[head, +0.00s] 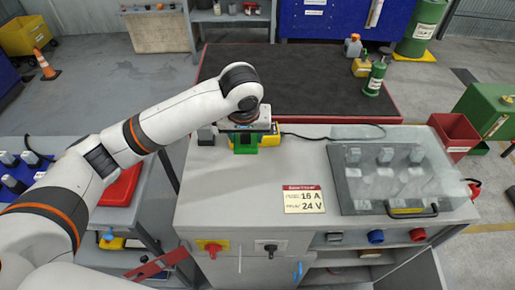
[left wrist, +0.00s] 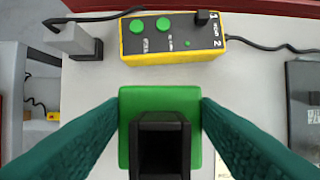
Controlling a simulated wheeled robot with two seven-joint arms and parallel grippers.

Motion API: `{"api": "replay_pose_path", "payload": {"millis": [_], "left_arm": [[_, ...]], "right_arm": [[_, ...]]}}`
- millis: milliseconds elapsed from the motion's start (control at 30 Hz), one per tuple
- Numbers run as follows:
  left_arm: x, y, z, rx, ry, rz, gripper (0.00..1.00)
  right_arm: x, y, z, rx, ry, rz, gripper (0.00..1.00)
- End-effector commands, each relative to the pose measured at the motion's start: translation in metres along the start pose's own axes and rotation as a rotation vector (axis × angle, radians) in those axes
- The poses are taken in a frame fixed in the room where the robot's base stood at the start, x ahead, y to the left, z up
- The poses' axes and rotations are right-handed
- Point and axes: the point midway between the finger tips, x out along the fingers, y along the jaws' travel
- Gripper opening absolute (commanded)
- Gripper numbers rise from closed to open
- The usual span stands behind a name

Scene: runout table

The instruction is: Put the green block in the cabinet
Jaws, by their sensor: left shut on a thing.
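The green block (left wrist: 130,100) is between the two teal fingers of my left gripper (left wrist: 160,112) in the left wrist view. A black part in front of it hides its lower middle. In the head view my left gripper (head: 243,140) points down over the back left of the cabinet's top, shut on the green block (head: 243,150). I cannot tell whether the block touches the top. The grey cabinet (head: 240,195) has an open front at lower right, where shelves (head: 340,275) show. My right gripper is not in view.
A yellow control box (left wrist: 172,38) with green buttons lies just behind the block, its cable trailing right. A grey plug (left wrist: 75,42) stands at left. A clear-covered fuse panel (head: 395,175) fills the right of the top. The front middle, around a label (head: 304,199), is mostly free.

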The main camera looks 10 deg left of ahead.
Motion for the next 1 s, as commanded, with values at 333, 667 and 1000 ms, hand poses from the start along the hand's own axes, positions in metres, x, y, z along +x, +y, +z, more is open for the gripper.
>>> {"api": "replay_pose_path", "payload": {"millis": [333, 667, 1000], "left_arm": [[0.050, -0.002, -0.014, -0.017, 0.005, 0.010, 0.29], [0.087, -0.002, -0.025, -0.017, 0.004, 0.009, 0.29], [0.097, -0.003, -0.028, -0.017, 0.002, 0.007, 0.29]], "right_arm": [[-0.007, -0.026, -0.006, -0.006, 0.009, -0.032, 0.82], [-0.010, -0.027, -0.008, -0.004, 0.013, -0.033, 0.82], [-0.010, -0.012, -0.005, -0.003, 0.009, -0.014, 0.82]]}}
